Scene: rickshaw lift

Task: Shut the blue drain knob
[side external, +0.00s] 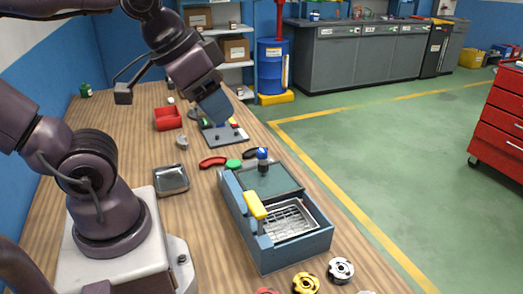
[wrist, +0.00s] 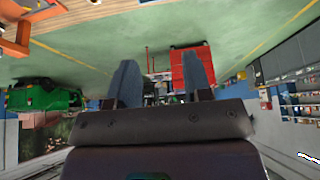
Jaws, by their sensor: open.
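The blue drain knob (side external: 263,154) stands on a dark post at the back of the blue-grey box (side external: 290,254) on the wooden bench. A yellow handle (side external: 254,205) sits at the box's near left, by a wire basket (side external: 290,221). My gripper (side external: 217,107) is up and behind the knob, above the far part of the bench, well apart from it. In the wrist view my gripper's two blue fingers (wrist: 157,80) are spread with nothing between them. The knob is not visible in the wrist view.
A red bin (side external: 168,118), a metal tin (side external: 172,181) and a panel with small parts (side external: 225,134) lie on the bench. Red, green and black pieces lie behind the box. Round yellow and silver parts (side external: 341,268) lie at the near edge.

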